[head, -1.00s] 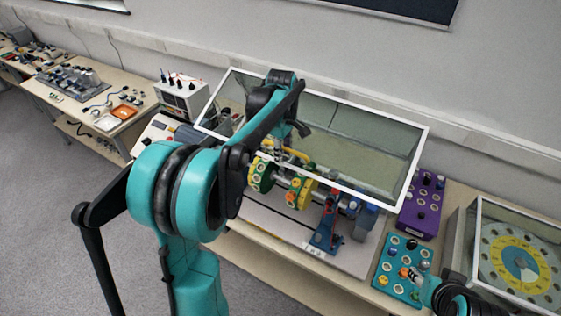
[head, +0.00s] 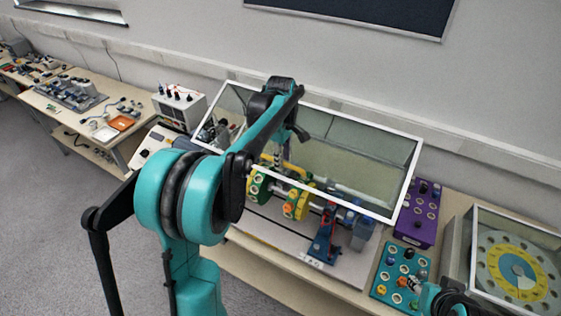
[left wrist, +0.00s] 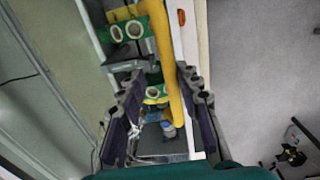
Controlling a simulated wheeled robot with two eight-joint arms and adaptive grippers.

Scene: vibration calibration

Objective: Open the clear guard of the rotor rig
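The rotor rig's clear guard is a large glazed panel in a white frame (head: 360,159), slanting over the rig in the head view. A yellow bar (left wrist: 170,60) runs beside a white edge in the left wrist view. My left gripper (head: 278,158) is at the guard's front edge, partly hidden by my arm. In the left wrist view its two fingers (left wrist: 160,78) are apart, with the yellow bar between them near the right finger; contact is unclear. Green and yellow rotor discs (head: 296,204) show below the front edge.
A purple box (head: 418,213) and a teal control box (head: 400,273) stand right of the rig. Another glazed case with a yellow dial (head: 515,272) is at far right. A white power unit (head: 180,105) stands at the rig's left. The wall is close behind.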

